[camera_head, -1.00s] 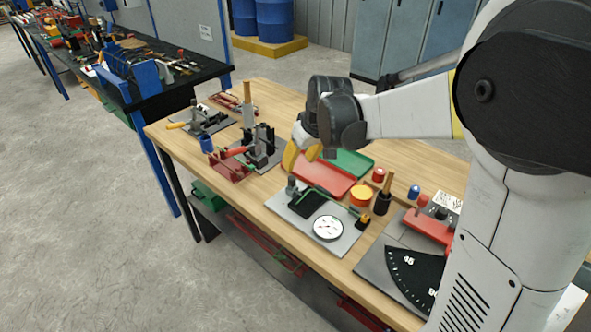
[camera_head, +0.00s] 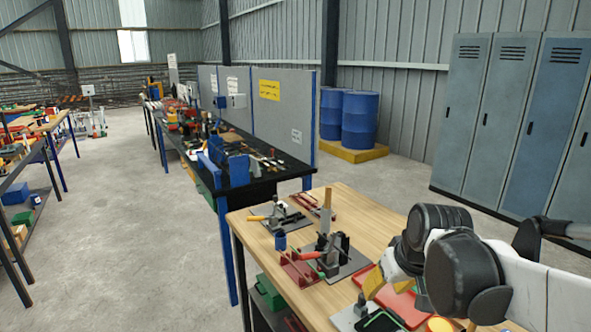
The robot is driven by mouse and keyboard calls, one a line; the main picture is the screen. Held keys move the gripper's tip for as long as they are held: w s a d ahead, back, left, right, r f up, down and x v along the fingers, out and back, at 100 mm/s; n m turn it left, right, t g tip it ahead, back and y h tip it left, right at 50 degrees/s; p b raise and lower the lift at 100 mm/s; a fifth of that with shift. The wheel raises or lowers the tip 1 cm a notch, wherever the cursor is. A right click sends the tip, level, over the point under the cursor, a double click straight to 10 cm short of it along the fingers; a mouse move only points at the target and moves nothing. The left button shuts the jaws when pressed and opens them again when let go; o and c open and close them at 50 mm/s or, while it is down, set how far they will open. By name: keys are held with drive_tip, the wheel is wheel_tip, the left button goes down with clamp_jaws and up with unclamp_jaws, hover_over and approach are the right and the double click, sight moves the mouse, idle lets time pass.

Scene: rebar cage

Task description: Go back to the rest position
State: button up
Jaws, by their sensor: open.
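My gripper (camera_head: 388,287) is at the lower right, with yellow fingertips pointing down over the wooden workbench (camera_head: 262,228). It is open, with nothing seen between the fingers, though my wrist hides part of it. My arm reaches in from the right edge. A red tray (camera_head: 404,304) lies under and just behind the gripper, partly hidden by it. Whether the fingers touch the tray cannot be told.
A clamp fixture (camera_head: 328,252) with an upright wooden handle stands left of my gripper. A red rack (camera_head: 299,268) sits beside it. A black-topped bench (camera_head: 250,178) stands behind, blue drums (camera_head: 359,122) and lockers (camera_head: 500,120) farther back.

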drive_tip(key=s+m+t, duration=0.2)
drive_tip(key=s, duration=1.3)
drive_tip(key=shift+a+f+h, duration=0.4)
drive_tip(key=shift+a, duration=0.05)
